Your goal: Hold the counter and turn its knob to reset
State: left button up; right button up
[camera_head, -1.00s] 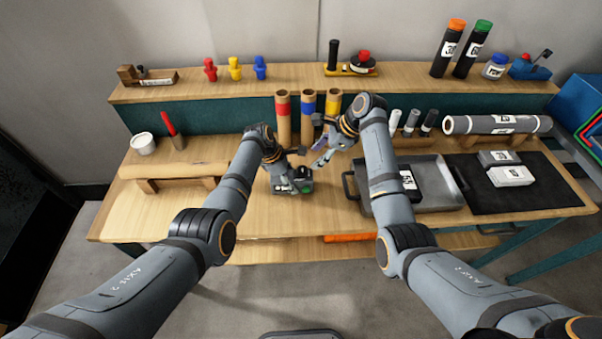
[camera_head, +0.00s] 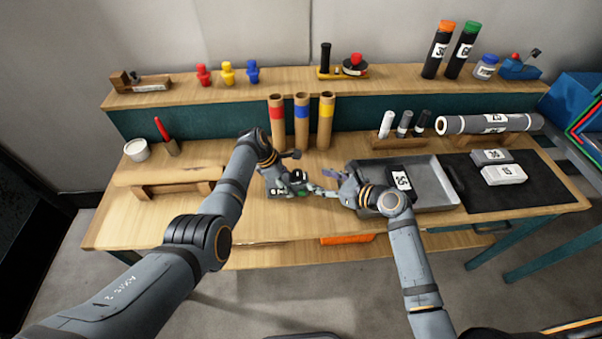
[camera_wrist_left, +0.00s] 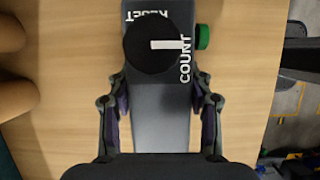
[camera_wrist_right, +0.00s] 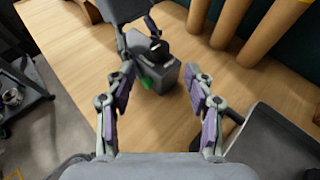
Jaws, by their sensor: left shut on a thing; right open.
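The counter (camera_head: 277,193) is a small grey box on the bench. In the left wrist view its grey body (camera_wrist_left: 160,120) carries a round black knob (camera_wrist_left: 150,50), a green button (camera_wrist_left: 202,37) on its side and the words RESET and COUNT. The knob's white mark points right, toward the end of COUNT. My left gripper (camera_wrist_left: 160,92) is shut on the counter's body from both sides. My right gripper (camera_wrist_right: 160,72) is open and empty, to the right of the counter in the head view, facing it. The knob also shows in the right wrist view (camera_wrist_right: 161,49), between the fingertips but farther off.
A grey metal tray (camera_head: 432,175) with a labelled dark block stands just right of my right gripper. Cardboard tubes (camera_head: 302,125) with coloured bands stand behind the counter. A wooden roll on a stand (camera_head: 170,175) lies at left. The bench front between is clear.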

aim_at(299, 172)
jog(key=x, duration=0.9)
grip_shut()
